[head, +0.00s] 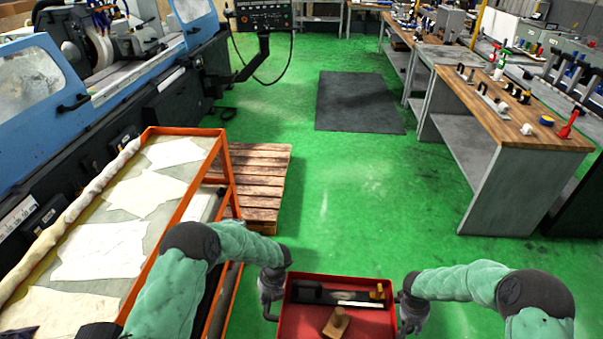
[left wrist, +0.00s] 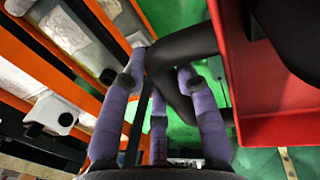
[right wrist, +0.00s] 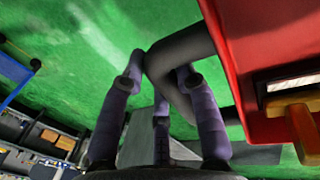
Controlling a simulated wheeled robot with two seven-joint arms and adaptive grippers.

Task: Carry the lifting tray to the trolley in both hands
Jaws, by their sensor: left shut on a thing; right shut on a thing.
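The red lifting tray (head: 296,322) is at the bottom middle of the head view, held in front of me above the green floor. In it lie a dark bar-shaped piece (head: 318,294), a small brass-coloured piece (head: 377,292) and a brownish block with a knob (head: 336,323). My left gripper (head: 270,291) is shut on the tray's left dark handle (left wrist: 178,88). My right gripper (head: 410,312) is shut on its right dark handle (right wrist: 168,62). An orange-framed unit (head: 212,165), possibly the trolley, stands to the left with sheets on top; my left arm hides part of it.
A wooden pallet (head: 257,180) lies beside the orange frame. A blue grinding machine (head: 120,95) lines the left. A workbench (head: 530,150) with tools stands at right. A dark mat (head: 358,101) lies ahead; the green floor (head: 350,205) between is clear.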

